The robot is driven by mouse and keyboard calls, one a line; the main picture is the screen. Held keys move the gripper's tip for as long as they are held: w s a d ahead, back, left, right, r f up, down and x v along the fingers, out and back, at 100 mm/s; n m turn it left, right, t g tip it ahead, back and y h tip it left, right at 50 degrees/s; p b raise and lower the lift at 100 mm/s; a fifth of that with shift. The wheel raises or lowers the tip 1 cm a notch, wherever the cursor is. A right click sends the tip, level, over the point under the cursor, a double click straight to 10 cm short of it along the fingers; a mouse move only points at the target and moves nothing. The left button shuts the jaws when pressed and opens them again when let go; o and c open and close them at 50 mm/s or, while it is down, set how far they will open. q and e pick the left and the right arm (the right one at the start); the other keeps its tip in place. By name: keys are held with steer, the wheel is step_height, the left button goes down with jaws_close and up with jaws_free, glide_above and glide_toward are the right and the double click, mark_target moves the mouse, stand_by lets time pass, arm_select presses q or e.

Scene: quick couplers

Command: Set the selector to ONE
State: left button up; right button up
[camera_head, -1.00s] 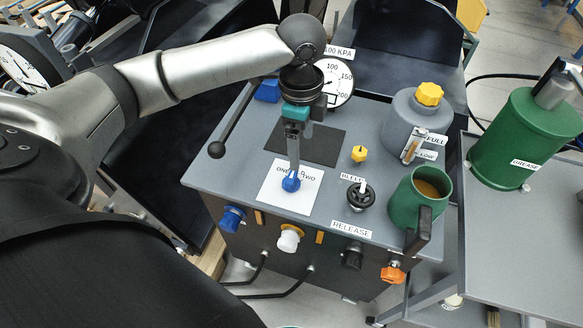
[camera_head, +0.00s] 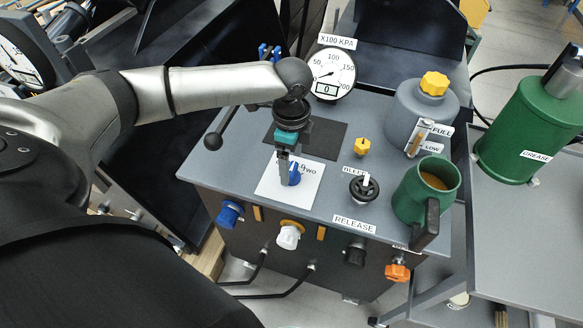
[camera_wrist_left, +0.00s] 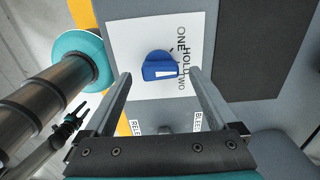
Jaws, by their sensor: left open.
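The selector is a blue knob (camera_head: 295,174) on a white label plate (camera_head: 275,197) on top of the grey cabinet. In the left wrist view the knob (camera_wrist_left: 158,62) has a white mark on its near side, and ONE, HOLD and TWO are printed to its right on the plate (camera_wrist_left: 152,30). I cannot tell which word the mark points to. My left gripper (camera_head: 284,176) is low over the plate at the knob. In the wrist view its open fingers (camera_wrist_left: 159,73) lie on either side of the knob, apart from it.
A black bleed knob (camera_head: 363,190), a yellow knob (camera_head: 362,147) and a green mug (camera_head: 409,196) are to the right of the plate. A dark mat (camera_head: 328,140) and pressure gauge (camera_head: 332,70) lie behind. Colored couplers, including a white one (camera_head: 289,236), line the front face.

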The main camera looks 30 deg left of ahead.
arm_select(q)
steer(key=shift+f, duration=1)
steer(key=c, duration=1.4)
